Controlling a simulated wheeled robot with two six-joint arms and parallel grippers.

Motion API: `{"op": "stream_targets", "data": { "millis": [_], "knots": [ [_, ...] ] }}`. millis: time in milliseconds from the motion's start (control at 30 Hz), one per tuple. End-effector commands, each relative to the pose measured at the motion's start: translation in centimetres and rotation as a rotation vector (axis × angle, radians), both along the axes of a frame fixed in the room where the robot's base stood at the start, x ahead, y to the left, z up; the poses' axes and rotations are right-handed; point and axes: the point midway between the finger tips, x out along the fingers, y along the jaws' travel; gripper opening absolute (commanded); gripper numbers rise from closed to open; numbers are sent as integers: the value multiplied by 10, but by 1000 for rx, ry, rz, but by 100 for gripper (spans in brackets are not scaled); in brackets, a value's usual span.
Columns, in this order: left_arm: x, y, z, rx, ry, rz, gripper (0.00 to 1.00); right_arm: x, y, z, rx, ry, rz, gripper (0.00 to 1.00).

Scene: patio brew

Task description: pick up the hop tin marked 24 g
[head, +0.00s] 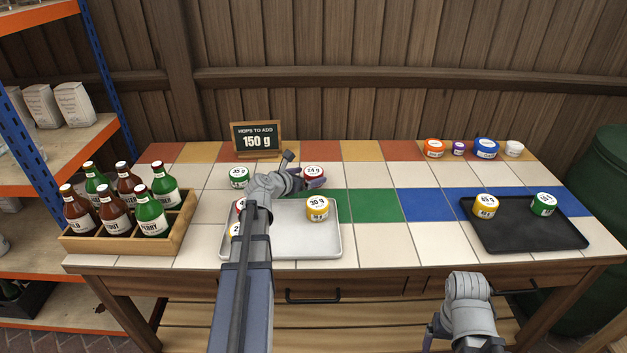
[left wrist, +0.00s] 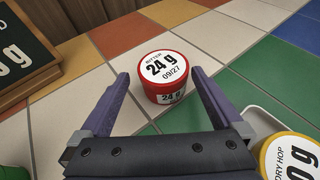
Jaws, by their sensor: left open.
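The hop tin marked 24 g (head: 313,171) is red with a white lid and stands on the tiles behind the silver tray. In the left wrist view the tin (left wrist: 165,84) is upright, its 24 g label readable on the lid and side. My left gripper (head: 308,182) is open just in front of it. In the left wrist view its two purple fingers point at the tin from either side, and they do not appear closed on it. My right arm (head: 470,305) is at the bottom right, in front of the table; its fingers are mostly out of sight.
A silver tray (head: 290,244) holds a yellow 39 g tin (head: 317,208) and others partly hidden by my left arm. A green tin (head: 239,176) stands left of the gripper. A hop sign (head: 257,139), bottle crate (head: 175,235) and black tray (head: 525,238) stand around. Middle tiles are clear.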

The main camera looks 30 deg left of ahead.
Motion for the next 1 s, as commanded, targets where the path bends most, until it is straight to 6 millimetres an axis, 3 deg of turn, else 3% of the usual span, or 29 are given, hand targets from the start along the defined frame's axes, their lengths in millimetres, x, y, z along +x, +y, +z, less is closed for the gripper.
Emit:
{"op": "stream_targets", "data": {
  "millis": [267, 567, 800, 1000],
  "knots": [
    [12, -2, -4, 0, -1, -1, 100, 0, 0, -5, 0, 0, 0, 90],
    [50, -6, -19, -1, 0, -1, 100, 0, 0, -19, 0, 0, 0, 90],
    [51, -7, -18, -1, 0, -1, 100, 0, 0, -18, 0, 0, 0, 90],
    [51, -7, -18, -1, 0, -1, 79, 0, 0, -18, 0, 0, 0, 90]
  ]
}}
